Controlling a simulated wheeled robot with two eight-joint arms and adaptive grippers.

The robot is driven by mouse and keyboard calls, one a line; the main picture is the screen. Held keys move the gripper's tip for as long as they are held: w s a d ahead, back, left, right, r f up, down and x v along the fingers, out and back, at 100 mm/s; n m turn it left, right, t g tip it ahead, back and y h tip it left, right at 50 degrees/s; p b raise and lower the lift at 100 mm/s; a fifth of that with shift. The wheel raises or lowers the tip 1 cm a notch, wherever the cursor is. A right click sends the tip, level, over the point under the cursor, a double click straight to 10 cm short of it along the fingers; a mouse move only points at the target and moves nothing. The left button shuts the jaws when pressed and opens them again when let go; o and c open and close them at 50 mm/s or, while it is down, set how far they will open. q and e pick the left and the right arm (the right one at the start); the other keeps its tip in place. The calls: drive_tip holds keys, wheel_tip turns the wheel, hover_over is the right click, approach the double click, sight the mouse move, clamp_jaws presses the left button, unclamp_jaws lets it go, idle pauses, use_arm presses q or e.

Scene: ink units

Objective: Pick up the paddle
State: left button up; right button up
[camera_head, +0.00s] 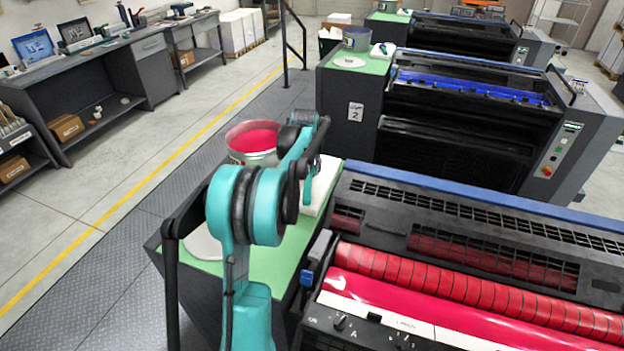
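A tin of magenta ink (253,140) stands open at the far end of the green-topped cabinet (268,262). My teal left arm rises from the bottom, left of centre, and bends over this top. No right gripper shows.
A white cloth or pad (326,184) and a pale round disc (203,244) lie on the green top. A press with red rollers (450,285) fills the right front. A dark rail (171,280) stands at left. Behind is unit 2 (356,112); the left floor aisle is clear.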

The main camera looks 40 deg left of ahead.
sight(308, 181)
use_arm(q)
drive_tip(key=shift+a+f, duration=0.1)
drive_tip(key=shift+f, duration=0.7)
drive_tip(key=x, duration=0.2)
drive_tip(key=b+x, duration=0.1)
drive_tip(key=shift+f, duration=0.45)
drive_tip(key=shift+w+f, duration=0.1)
drive_tip(key=shift+f, duration=0.2)
drive_tip(key=shift+f, duration=0.2)
clamp_jaws()
